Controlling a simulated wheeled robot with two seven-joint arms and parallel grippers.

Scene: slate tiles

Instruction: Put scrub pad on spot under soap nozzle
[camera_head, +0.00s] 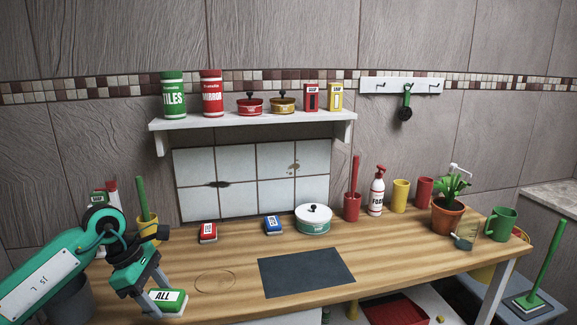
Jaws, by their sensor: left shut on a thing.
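My left gripper (161,292) is shut on a small white-and-green block labelled "ALL" (170,298), low over the table's front left; I cannot tell if the block touches the wood. It looks like a scrub pad. Similar red (208,233) and blue (274,225) labelled blocks lie farther back on the table. A faint ring (215,281) marks the wood right of my gripper. A white bottle with a red pump top (377,192) stands at the back. A white nozzle (460,168) shows behind the plant. Which nozzle and spot are meant is unclear. My right gripper is out of view.
A dark mat (306,272) lies at the front middle of the wooden table (400,250). A white lidded pot (314,220), cups, a potted plant (447,213) and a green mug (502,224) stand along the back and right. A shelf (250,121) hangs above.

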